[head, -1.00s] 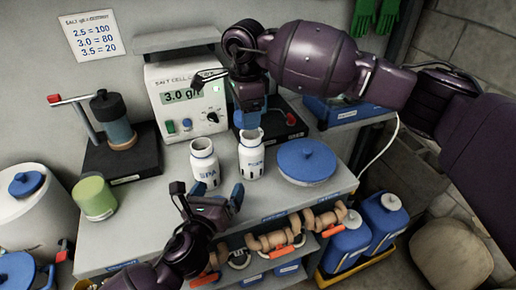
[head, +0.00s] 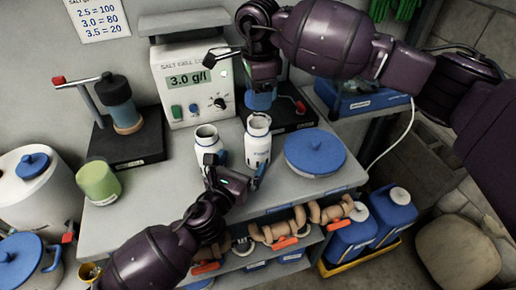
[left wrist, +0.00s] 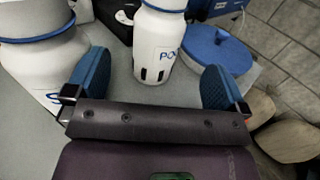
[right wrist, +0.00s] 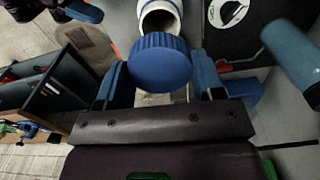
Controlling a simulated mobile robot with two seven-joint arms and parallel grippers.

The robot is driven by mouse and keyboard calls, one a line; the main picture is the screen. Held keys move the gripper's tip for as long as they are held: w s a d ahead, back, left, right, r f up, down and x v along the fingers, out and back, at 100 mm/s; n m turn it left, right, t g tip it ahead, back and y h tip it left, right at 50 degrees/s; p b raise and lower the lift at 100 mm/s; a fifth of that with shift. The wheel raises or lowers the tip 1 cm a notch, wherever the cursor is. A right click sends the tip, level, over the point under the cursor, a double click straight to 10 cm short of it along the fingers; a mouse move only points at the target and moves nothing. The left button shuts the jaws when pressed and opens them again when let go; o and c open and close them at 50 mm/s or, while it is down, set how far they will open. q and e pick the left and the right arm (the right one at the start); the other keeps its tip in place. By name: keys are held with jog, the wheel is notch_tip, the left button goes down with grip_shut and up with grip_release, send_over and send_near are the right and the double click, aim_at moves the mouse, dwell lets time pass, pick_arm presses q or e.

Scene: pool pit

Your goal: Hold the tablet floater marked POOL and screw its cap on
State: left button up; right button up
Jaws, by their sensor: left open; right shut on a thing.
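The white tablet floater marked POOL (head: 258,148) stands upright and open-topped on the bench; its mark shows in the left wrist view (left wrist: 163,45). My open left gripper (head: 236,170) is low in front of it. In the left wrist view the floater stands ahead, between the lines of the two fingers (left wrist: 155,82), with no visible contact. My right gripper (head: 262,88) is shut on a blue ribbed cap (right wrist: 160,62) and holds it above and behind the floater's mouth. In the right wrist view the open neck (right wrist: 160,17) shows just beyond the cap, apart from it.
A second white floater (head: 208,140) stands close left of the POOL one. A round blue lid (head: 314,150) lies to the right. The salt cell tester (head: 193,85) stands behind. A green cup (head: 98,182) is at left.

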pick_arm(q)
jog(key=x, duration=1)
jog(key=shift+w, duration=0.2)
jog(key=c, duration=1.3)
pick_arm(e)
send_over(258, 120)
jog(key=s, duration=0.2)
jog(key=shift+s+f, duration=0.2)
jog(key=shift+f, duration=2.3)
jog(key=shift+f, duration=0.1)
jog(key=shift+f, duration=0.75)
jog(key=shift+f, duration=0.6)
